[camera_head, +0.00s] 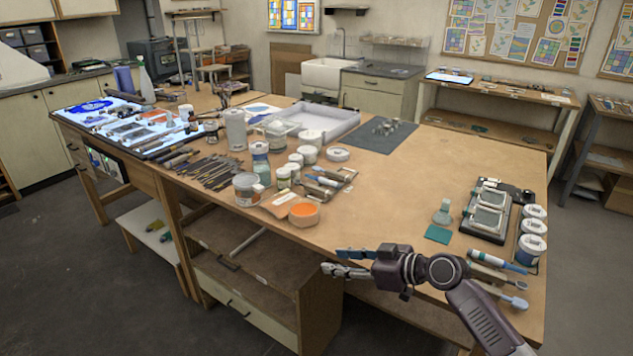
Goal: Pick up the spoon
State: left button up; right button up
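A pale grey-blue spoon-like tool (516,301) lies at the front right of the wooden worktable, its rounded end to the right. My forearm partly covers the area at its left end. My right gripper (343,261) is at the table's front edge, well left of the spoon, with its fingers pointing left. The fingers are apart and nothing shows between them. My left gripper is not in view.
Other long tools (497,262) lie just behind the spoon, near white-lidded jars (531,250). A dark tray (487,211) and a green square (438,234) are farther back. The worktable's middle (400,190) is mostly clear; jars and brushes crowd its left.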

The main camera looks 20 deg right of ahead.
aim_at(327, 194)
jog(key=i+l, duration=0.3)
jog(key=i, duration=0.2)
jog(key=i+l, duration=0.25)
jog(key=i, duration=0.2)
